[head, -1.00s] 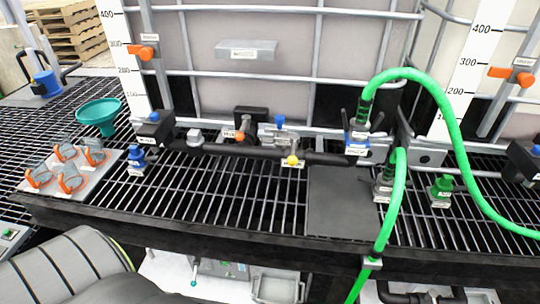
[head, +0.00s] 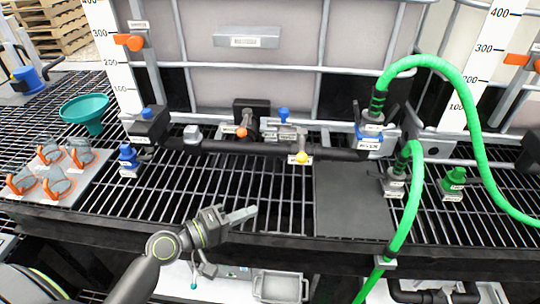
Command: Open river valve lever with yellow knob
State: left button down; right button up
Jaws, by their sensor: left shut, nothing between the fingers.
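The lever with the yellow knob (head: 302,157) is on the black manifold pipe (head: 240,149), near the middle of the head view. A small white label sits by the knob. My right gripper is not in view.
An orange knob (head: 241,132) and a blue knob (head: 283,113) stand close behind the yellow one. A green hose (head: 474,130) loops on the right. A dark flat plate (head: 350,200) lies on the grating. Orange-handled cups (head: 50,154) and a teal funnel (head: 86,110) are at left.

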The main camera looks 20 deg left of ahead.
pick_arm(q)
jog(key=w+a+r+n+t, duration=0.3)
jog(key=w+r+n, duration=0.1)
jog(key=r+n, duration=0.1)
jog(key=p, duration=0.5)
send_near(302, 145)
jog(key=w+a, duration=0.1)
jog(key=w, duration=0.3)
jog(key=d, duration=0.1)
jog(key=d+p, duration=0.1)
jog(key=d, duration=0.1)
jog(key=shift+w+d+f+n+t, duration=0.1)
jog(key=shift+w+d+n+t, duration=0.05)
jog(key=shift+w+n+t, duration=0.2)
jog(key=shift+s+y, duration=0.15)
jog(key=shift+y, duration=0.25)
